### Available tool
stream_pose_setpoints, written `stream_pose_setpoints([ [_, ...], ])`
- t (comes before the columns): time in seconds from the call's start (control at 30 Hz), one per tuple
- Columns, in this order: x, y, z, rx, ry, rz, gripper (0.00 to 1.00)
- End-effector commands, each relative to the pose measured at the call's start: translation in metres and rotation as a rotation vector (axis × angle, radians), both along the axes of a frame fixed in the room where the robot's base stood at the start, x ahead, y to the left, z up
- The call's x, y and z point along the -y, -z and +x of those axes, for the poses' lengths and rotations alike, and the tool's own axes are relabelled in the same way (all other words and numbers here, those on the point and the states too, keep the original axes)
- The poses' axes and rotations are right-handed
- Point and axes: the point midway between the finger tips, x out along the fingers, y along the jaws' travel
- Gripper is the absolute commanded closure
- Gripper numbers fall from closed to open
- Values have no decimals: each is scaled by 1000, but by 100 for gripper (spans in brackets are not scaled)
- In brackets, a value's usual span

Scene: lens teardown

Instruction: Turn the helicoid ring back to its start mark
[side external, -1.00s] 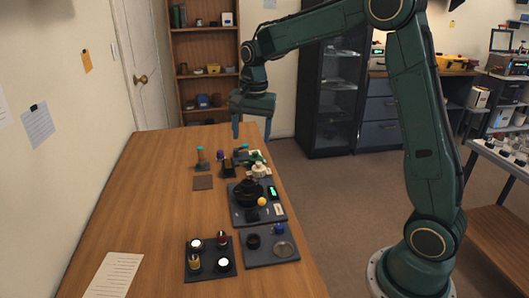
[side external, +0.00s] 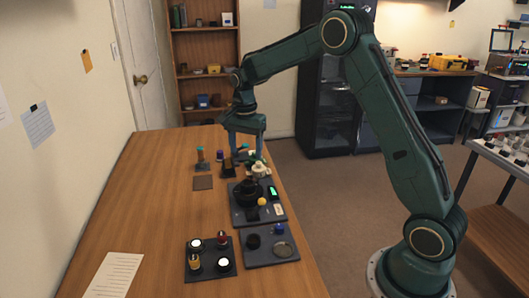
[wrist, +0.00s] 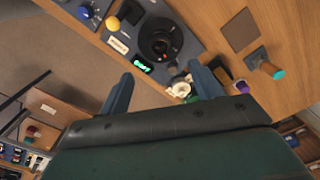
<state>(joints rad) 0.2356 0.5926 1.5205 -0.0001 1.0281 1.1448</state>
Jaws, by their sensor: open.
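The black round lens assembly with its ring (side external: 248,192) sits on a dark board (side external: 238,214) near the right edge of the wooden table. In the wrist view the ring (wrist: 160,42) shows from above with a small red mark; I cannot tell whether it lines up with a start mark. My gripper (side external: 246,152) is open and empty, beyond the board and above the small items at the table's far end. In the wrist view its two fingers (wrist: 162,88) are spread apart, with the ring ahead of them and not between them.
A green-lit display (wrist: 142,67) and a yellow ball (side external: 262,201) are beside the ring. A pale fitting (side external: 259,170) stands close below my gripper. A teal-topped post (side external: 201,158) and brown pad (side external: 202,183) are left. The table's left side is mostly clear.

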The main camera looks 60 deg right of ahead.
Motion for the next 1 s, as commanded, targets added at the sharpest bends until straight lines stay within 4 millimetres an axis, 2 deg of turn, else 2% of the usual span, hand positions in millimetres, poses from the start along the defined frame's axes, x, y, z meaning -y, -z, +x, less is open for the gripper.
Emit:
stream_pose_setpoints([
  [0.7,0,102,-1,-3,-1,1,35],
  [1.0,0,122,-1,-1,0,1,35],
])
